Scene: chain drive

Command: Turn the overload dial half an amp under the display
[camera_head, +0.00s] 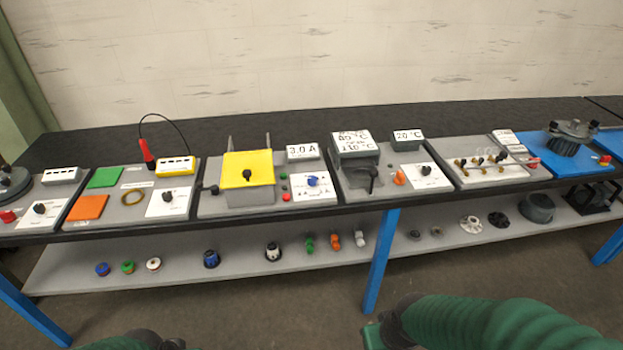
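The display (303,151) is a small grey box with a white face that reads 3.0 A. It stands at the back of the grey panel in the middle of the bench. The dial (312,181) is a small blue knob on a white scale plate (318,193) in front of the display. The scale marks and the dial's exact setting are too small to read. Green ribbed parts of my arms show at the bottom edge, well below the bench and away from the dial. No gripper fingers can be made out.
A yellow-topped box (248,169) with a black knob stands left of the dial. Green and red buttons (285,186) sit between them. A grey box with a black lever (372,176) is to the right. Below is a shelf (80,280) with loose parts, and a blue leg (380,262).

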